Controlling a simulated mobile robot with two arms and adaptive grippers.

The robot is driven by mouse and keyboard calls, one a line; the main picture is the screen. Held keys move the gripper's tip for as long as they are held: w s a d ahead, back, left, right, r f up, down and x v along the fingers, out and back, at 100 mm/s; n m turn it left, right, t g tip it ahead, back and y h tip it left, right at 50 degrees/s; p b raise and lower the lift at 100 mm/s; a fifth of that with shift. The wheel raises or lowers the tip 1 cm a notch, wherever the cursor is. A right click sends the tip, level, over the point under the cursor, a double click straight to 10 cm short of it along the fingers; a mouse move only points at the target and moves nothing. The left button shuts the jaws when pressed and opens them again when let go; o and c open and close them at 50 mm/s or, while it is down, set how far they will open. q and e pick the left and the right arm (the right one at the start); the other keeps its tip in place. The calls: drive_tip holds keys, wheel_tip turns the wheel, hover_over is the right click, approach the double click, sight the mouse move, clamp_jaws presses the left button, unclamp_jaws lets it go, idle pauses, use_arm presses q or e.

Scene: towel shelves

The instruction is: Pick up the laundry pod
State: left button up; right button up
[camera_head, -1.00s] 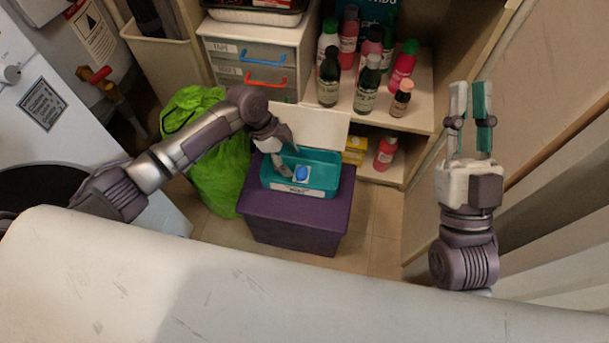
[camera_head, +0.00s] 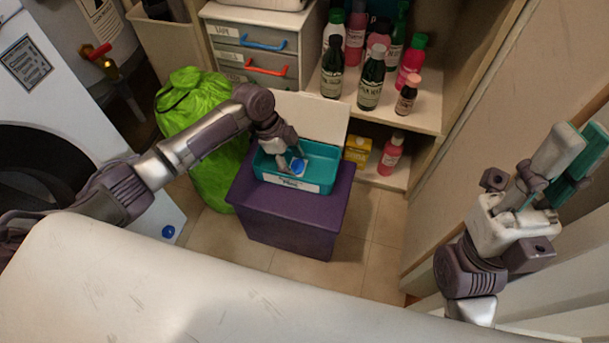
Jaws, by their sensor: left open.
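The laundry pod (camera_head: 298,166), small with a blue centre and pale edges, lies in an open teal box (camera_head: 322,172) with a white label and a raised white lid. The box stands on a purple container. My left gripper (camera_head: 286,163) is open and reaches down into the box, its fingers right at the pod. The fingers partly cover the pod, and I cannot tell whether they touch it. My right gripper (camera_head: 580,148) is open and empty, raised at the far right near the beige wall panel.
The purple container (camera_head: 290,222) stands on the tiled floor beside a green bag (camera_head: 190,110). Shelves (camera_head: 425,118) with several bottles stand behind, right of labelled drawers (camera_head: 250,68). A white machine (camera_head: 75,90) is at left. Floor right of the container is clear.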

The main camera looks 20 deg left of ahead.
use_arm(q)
drive_tip(key=shift+f, duration=0.1)
drive_tip(key=c, duration=0.7)
